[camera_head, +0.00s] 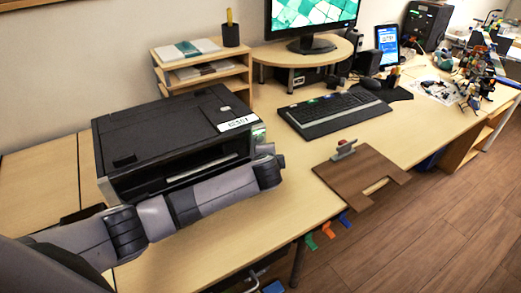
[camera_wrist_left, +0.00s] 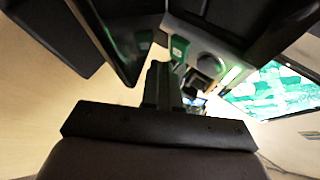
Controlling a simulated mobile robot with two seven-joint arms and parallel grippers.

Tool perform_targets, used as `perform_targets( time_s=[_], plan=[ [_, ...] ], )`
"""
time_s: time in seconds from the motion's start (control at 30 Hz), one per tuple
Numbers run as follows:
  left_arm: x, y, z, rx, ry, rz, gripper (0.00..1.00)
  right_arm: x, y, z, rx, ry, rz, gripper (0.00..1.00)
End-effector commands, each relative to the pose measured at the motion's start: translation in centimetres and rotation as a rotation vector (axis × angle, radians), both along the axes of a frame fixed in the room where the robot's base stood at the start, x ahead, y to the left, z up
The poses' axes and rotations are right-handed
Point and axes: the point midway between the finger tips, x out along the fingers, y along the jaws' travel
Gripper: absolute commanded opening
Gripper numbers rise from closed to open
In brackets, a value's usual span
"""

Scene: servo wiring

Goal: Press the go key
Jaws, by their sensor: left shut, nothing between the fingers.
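A black printer (camera_head: 150,145) with a white label on its top stands on the desk at the left. A small green key (camera_wrist_left: 180,48) shows on its light control panel in the left wrist view, beside a round grey button. A bit of green also shows at the printer's right front corner (camera_head: 259,134). My left arm reaches across the printer's front to this corner. My left gripper (camera_wrist_left: 163,75) is shut and empty, its fingertips close below the green key; I cannot tell whether they touch the panel. My right gripper is out of view.
A wooden shelf (camera_head: 203,68) with papers stands behind the printer. A keyboard (camera_head: 335,112), a monitor on a round stand and a brown clipboard (camera_head: 362,175) lie to the right. Coloured clips hang at the desk's front edge.

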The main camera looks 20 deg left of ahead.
Motion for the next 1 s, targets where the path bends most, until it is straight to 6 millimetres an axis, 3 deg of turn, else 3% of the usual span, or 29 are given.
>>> perform_targets(
  time_s=[1.0],
  plan=[
    [0.54,0.69,0.01,0.000,0.000,0.000,0.00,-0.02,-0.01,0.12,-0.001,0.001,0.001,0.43]
  ],
)
